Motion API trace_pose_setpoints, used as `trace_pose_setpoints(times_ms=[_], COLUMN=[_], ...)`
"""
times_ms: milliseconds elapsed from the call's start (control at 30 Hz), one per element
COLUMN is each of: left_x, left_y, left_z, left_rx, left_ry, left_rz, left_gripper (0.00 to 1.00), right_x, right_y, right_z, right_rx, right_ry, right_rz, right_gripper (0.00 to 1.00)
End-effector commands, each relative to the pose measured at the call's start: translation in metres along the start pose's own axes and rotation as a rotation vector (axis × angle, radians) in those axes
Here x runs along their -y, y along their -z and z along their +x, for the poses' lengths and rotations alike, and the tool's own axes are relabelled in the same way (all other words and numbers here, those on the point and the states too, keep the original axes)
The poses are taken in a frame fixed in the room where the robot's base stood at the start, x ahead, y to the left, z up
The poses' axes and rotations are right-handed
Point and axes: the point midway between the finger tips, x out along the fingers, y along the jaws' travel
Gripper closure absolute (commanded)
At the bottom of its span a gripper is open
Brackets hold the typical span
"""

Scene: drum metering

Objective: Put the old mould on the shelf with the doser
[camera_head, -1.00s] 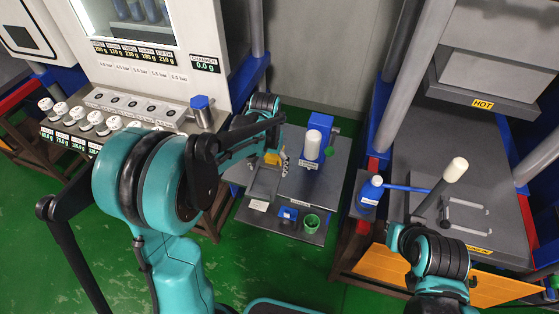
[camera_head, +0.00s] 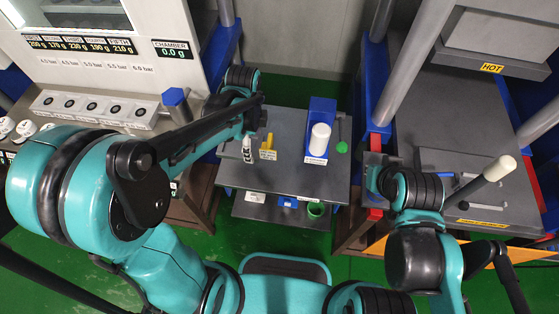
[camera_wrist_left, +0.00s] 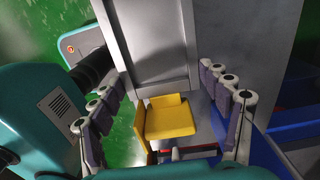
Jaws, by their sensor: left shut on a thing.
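My left gripper (camera_head: 248,150) is over the left part of the grey bench top. A yellow angled piece (camera_head: 267,148) shows beside its fingers. In the left wrist view the yellow piece (camera_wrist_left: 165,117) lies between the two rows of fingers (camera_wrist_left: 160,75), and the gripper is shut on it. I cannot tell for sure whether it is the old mould. A blue stand with a white cylinder (camera_head: 319,139), perhaps the doser, stands upright on the bench top to the right. My right arm is folded by the press at right; its fingers cannot be made out.
The bench top (camera_head: 290,178) is bare toward the front. Its lower shelf (camera_head: 275,213) holds a green cup (camera_head: 316,209) and a blue item (camera_head: 287,201). A press with a white-knobbed lever (camera_head: 500,168) stands at right, the panelled dosing machine (camera_head: 90,70) at left.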

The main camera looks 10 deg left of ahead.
Motion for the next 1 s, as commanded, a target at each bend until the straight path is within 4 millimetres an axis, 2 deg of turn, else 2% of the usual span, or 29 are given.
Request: trace_pose_setpoints(times_ms=[200,467,700,1000], left_x=[0.0,0.0,0.0,0.0], left_y=[0.0,0.0,0.0,0.0], left_z=[0.043,0.065,0.096,0.097], left_rx=[0.0,0.0,0.0,0.0], left_ry=[0.0,0.0,0.0,0.0], left_rz=[0.015,0.013,0.012,0.012], left_gripper=[0.74,0.74,0.74,0.74], right_x=[0.0,0.0,0.0,0.0], right_y=[-0.01,-0.014,-0.021,-0.021], right_z=[0.014,0.02,0.03,0.03], right_rx=[0.0,0.0,0.0,0.0], right_ry=[0.0,0.0,0.0,0.0], right_rz=[0.0,0.0,0.0,0.0], right_gripper=[1.0,1.0,1.0,1.0])
